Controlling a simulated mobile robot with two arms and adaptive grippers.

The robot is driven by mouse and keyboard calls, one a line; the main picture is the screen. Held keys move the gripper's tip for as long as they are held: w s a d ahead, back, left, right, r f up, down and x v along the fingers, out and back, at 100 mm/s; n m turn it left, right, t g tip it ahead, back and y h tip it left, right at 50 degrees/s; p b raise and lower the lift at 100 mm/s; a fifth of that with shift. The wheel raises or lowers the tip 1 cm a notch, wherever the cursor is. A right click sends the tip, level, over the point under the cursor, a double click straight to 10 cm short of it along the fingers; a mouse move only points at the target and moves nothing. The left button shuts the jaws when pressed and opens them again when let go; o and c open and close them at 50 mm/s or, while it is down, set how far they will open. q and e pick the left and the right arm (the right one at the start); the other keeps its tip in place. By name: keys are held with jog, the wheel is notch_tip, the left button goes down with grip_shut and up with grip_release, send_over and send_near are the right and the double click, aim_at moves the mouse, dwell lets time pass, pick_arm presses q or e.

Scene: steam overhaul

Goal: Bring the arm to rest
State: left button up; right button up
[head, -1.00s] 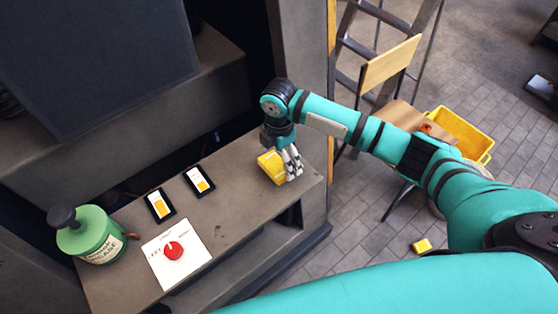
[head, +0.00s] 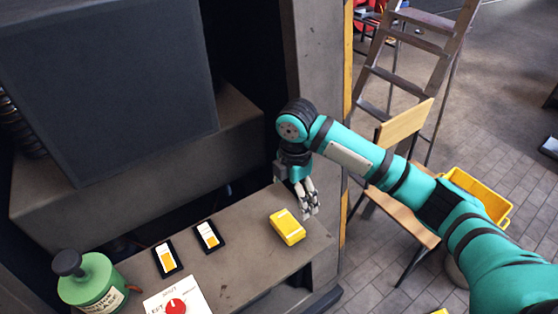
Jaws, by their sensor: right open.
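My right arm (head: 375,165) comes in from the right in the head view and reaches over the bench to the left. My right gripper (head: 310,208) points downward with its fingers apart and empty. It hangs just beyond and to the right of a yellow box (head: 287,227), which lies on the grey bench (head: 238,255). The fingers look apart from the box. My left gripper is out of the picture.
A chair (head: 405,123), ladder (head: 398,70) and yellow crate (head: 478,197) stand at right.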

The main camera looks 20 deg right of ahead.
jog(key=s+a+f+m, duration=0.1)
jog(key=s+a+f, duration=0.1)
jog(key=s+a+f+m+y, duration=0.1)
jog(key=s+a+f, duration=0.1)
jog(key=f, duration=0.1)
jog(key=shift+s+a+f, duration=0.15)
jog(key=shift+s+a, duration=0.2)
jog(key=shift+s, duration=0.05)
jog(key=s+a+f+m, duration=0.1)
jog(key=s, duration=0.1)
jog(key=s+f+m+t+y, duration=0.1)
jog(key=s+m, duration=0.1)
jog(key=s+a+f+m+y, duration=0.1)
jog(key=s+m, duration=0.1)
jog(key=shift+s+a+f+t, duration=0.35)
jog(key=shift+s+f+t, duration=0.05)
jog(key=s+d+f+m+t+h, duration=0.2)
jog(key=s+d+m+h, duration=0.1)
jog(key=s+d+m, duration=1)
notch_tip(320, 180, down, 24)
jog(key=s+a+g, duration=0.1)
jog(key=s, duration=0.1)
jog(key=s+d+f+g, duration=0.1)
jog(key=s+d+f, duration=0.1)
jog(key=s+f, duration=1.4)
jog(key=shift+d+f+g, duration=0.3)
jog(key=shift+f, duration=0.65)
